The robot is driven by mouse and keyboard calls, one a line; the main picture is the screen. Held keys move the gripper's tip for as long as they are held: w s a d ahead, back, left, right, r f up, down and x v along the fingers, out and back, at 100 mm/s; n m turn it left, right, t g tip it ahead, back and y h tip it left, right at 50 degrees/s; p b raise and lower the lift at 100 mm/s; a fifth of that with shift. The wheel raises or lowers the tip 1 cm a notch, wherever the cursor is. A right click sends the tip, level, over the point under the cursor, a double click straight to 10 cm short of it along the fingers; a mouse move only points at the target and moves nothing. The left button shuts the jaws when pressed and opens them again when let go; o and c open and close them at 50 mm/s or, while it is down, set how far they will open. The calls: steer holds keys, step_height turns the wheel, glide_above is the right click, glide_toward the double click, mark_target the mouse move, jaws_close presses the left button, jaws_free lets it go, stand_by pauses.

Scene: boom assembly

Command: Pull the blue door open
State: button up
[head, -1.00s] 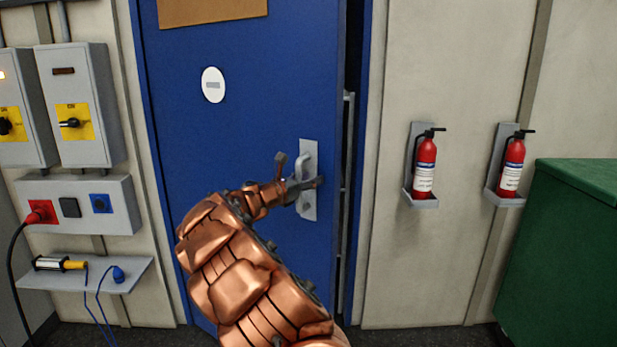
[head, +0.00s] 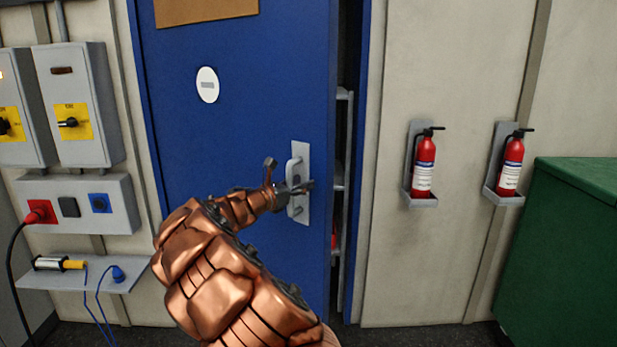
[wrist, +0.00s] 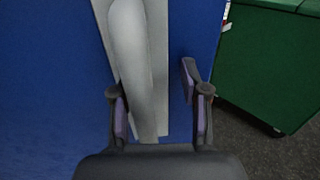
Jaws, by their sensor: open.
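The blue door (head: 240,110) stands partly open, with a dark gap along its right edge. Its grey handle (head: 295,172) is a vertical pull on a light plate, near that edge. My gripper (head: 290,180) is at the handle in the head view. In the wrist view the handle (wrist: 130,60) runs down between the two fingers of my gripper (wrist: 160,110). The fingers are apart, one on each side of the handle. Whether a finger touches the handle I cannot tell.
Grey shelves (head: 343,180) show through the gap. Two red fire extinguishers (head: 424,165) hang on the wall to the right, beside a green cabinet (head: 580,230). Electrical boxes (head: 75,105) and a small shelf with cables (head: 85,275) are on the left wall.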

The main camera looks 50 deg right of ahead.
steer(key=shift+r+p, duration=0.1)
steer(key=shift+p, duration=0.25)
steer(key=shift+a, duration=0.1)
steer(key=a, duration=1.1)
steer(key=shift+w+a, duration=0.35)
steer(key=shift+a, duration=0.1)
steer(key=w+a+p, duration=0.2)
steer(key=a+p, duration=0.1)
steer(key=a, duration=0.5)
steer(key=shift+w+a, duration=0.15)
steer(key=shift+a, duration=0.15)
stand_by(0.6)
steer(key=shift+p, duration=0.45)
steer(key=shift+c, duration=0.3)
